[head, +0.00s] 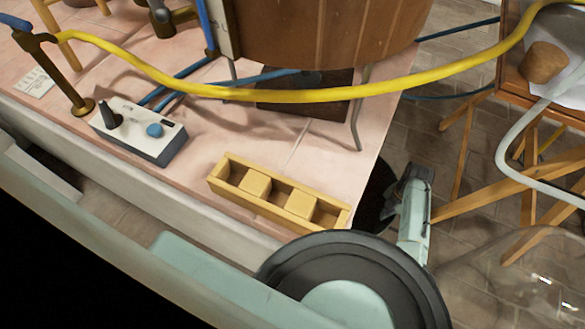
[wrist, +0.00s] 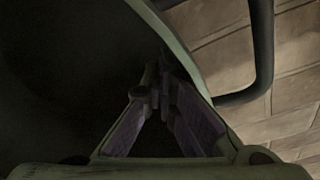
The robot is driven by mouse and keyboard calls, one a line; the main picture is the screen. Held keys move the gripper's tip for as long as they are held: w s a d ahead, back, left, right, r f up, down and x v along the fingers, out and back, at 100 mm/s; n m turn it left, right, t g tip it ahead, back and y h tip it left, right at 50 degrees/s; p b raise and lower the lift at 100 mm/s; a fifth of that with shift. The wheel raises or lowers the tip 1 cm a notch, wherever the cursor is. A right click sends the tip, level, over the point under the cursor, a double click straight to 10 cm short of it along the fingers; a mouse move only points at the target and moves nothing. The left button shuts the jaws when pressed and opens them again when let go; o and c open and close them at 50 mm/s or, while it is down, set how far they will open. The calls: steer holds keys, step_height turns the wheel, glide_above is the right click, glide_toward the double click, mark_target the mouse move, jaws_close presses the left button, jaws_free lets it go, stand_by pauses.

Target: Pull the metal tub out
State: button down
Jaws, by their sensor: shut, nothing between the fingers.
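My gripper (head: 408,182) is low beside the right edge of the tiled table in the head view. In the wrist view its fingers (wrist: 157,92) are together with nothing held. A large dark round form, probably the metal tub (wrist: 65,60), fills the left of the wrist view. Its grey-green rim (wrist: 165,28) curves down close by the fingers; I cannot tell whether they touch. A dark bent bar, perhaps its handle (wrist: 263,55), stands out to the right of the rim. In the head view only a dark piece (head: 373,197) shows between table and gripper; the rest is hidden.
The pink tiled table (head: 335,170) holds a wooden tray (head: 230,190), a control box (head: 140,133) and a wooden vat (head: 310,35) on metal legs. A yellow hose (head: 300,96) hangs across. A wooden stand (head: 480,195) is at right. Brick floor (head: 420,130) lies between.

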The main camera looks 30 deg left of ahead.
steer(key=shift+d, duration=0.2)
steer(key=shift+d, duration=2.9)
steer(key=shift+d+b, duration=0.1)
steer(key=shift+b, duration=0.2)
steer(key=shift+d+r+b, duration=0.1)
steer(key=shift+d+b, duration=0.45)
steer(key=shift+d, duration=1.75)
steer(key=shift+a+p, duration=0.75)
steer(key=shift+a, duration=0.6)
steer(key=shift+a, duration=0.15)
